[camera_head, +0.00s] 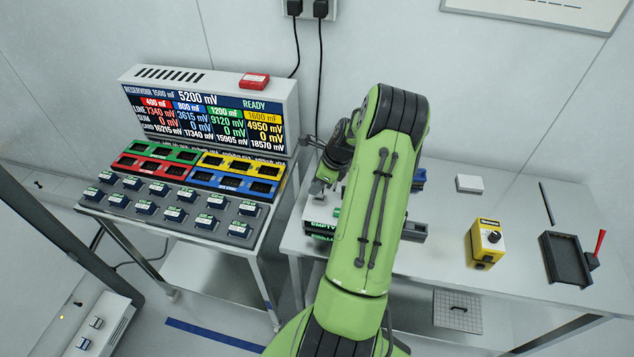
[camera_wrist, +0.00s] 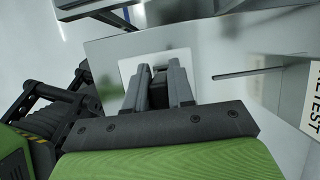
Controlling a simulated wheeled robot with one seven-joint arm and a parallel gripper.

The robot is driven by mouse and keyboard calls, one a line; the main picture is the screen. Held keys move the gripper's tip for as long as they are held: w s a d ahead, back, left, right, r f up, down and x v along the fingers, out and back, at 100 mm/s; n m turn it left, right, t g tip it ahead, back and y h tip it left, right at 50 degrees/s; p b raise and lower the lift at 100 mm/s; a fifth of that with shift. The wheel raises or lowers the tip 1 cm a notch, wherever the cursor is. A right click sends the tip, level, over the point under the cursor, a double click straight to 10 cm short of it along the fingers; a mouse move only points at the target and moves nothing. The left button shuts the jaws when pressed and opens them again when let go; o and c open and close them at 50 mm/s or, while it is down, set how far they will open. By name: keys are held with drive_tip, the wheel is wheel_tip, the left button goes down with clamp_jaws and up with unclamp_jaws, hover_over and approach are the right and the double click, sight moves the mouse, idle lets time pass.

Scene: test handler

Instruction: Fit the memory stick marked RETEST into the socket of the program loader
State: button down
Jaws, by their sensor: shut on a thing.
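My gripper (camera_wrist: 159,72) is shut on a small dark piece (camera_wrist: 159,80), seen between its two grey fingers in the wrist view. No marking shows on the piece, so I cannot tell if it is the memory stick. A white label reading RETEST (camera_wrist: 312,95) is at the right edge of the wrist view, cut off, apart from the fingers. In the head view my green arm hides the middle of the right table, and the gripper's tips are not clear. I cannot make out the program loader or its socket.
The test console (camera_head: 210,110) stands left, with coloured socket blocks and several small modules. Green EMPTY labels (camera_head: 322,226) show beside my arm. A blue part (camera_head: 419,178), white block (camera_head: 469,184), yellow box (camera_head: 486,240) and dark tray (camera_head: 566,261) are to its right.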

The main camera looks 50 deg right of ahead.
drive_tip(key=shift+f+b, duration=0.45)
drive_tip(key=shift+f, duration=0.55)
drive_tip(key=c, duration=0.9)
unclamp_jaws()
drive_tip(key=p+v, duration=0.1)
drive_tip(key=v, duration=1.4)
drive_tip(key=shift+s+r+p, duration=0.1)
drive_tip(key=shift+r+p, duration=0.25)
drive_tip(key=shift+p, duration=0.05)
